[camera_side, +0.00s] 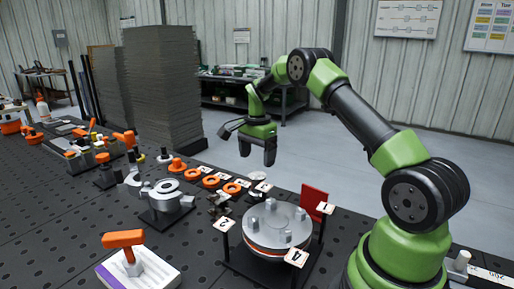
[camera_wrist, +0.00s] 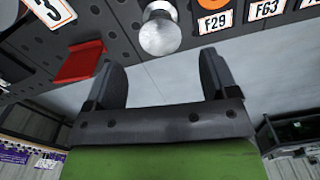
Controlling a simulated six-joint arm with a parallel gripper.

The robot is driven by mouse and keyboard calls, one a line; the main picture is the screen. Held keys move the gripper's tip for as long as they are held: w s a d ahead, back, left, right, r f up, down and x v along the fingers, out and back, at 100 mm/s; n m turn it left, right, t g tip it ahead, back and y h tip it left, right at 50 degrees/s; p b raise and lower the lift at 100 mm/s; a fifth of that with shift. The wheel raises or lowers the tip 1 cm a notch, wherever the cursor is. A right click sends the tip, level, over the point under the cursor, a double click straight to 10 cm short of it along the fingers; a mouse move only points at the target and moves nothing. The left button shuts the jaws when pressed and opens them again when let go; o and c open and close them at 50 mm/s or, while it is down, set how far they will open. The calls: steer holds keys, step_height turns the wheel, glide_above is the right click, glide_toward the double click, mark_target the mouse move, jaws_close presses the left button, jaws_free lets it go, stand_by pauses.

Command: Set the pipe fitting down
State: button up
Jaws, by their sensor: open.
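My gripper (camera_side: 257,156) is open and empty, hanging in the air past the far edge of the table in the side view. Both dark fingers stand well apart in the wrist view (camera_wrist: 159,62), with only grey floor between them. A rounded silver metal piece (camera_wrist: 160,32) sits on the dark table just beyond the fingertips, apart from them; it may be the pipe fitting. A small pale round piece (camera_side: 258,176) below the gripper in the side view seems to be the same thing. A grey metal fitting with several stubs (camera_side: 165,195) stands on a dark plate further left.
A round silver flange stack (camera_side: 270,224) with numbered tags stands at front centre, beside a red plate (camera_side: 314,201). Orange rings (camera_side: 210,181) with labels lie left of the gripper. A tall grey stack (camera_side: 160,90) rises behind the table. An orange-handled tool (camera_side: 124,240) stands front left.

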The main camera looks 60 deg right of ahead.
step_height(320, 180, up, 2)
steer(key=shift+r, duration=0.1)
steer(key=s+a+r+n+t, duration=0.2)
steer(key=s+a+r+n, duration=0.1)
steer(key=a+r, duration=0.35)
steer(key=s+a+r+n+t, duration=0.1)
steer(key=s+a+r+n, duration=0.1)
steer(key=a+r+n, duration=0.35)
steer(key=s+a+r+n+t+y, duration=0.1)
steer(key=s+a+r+n+t, duration=0.1)
steer(key=s+a, duration=0.3)
steer(key=s+a+r+n+t+y, duration=0.1)
steer(key=s+a+n, duration=0.4)
steer(key=s, duration=0.7)
steer(key=shift+a+r+t, duration=0.6)
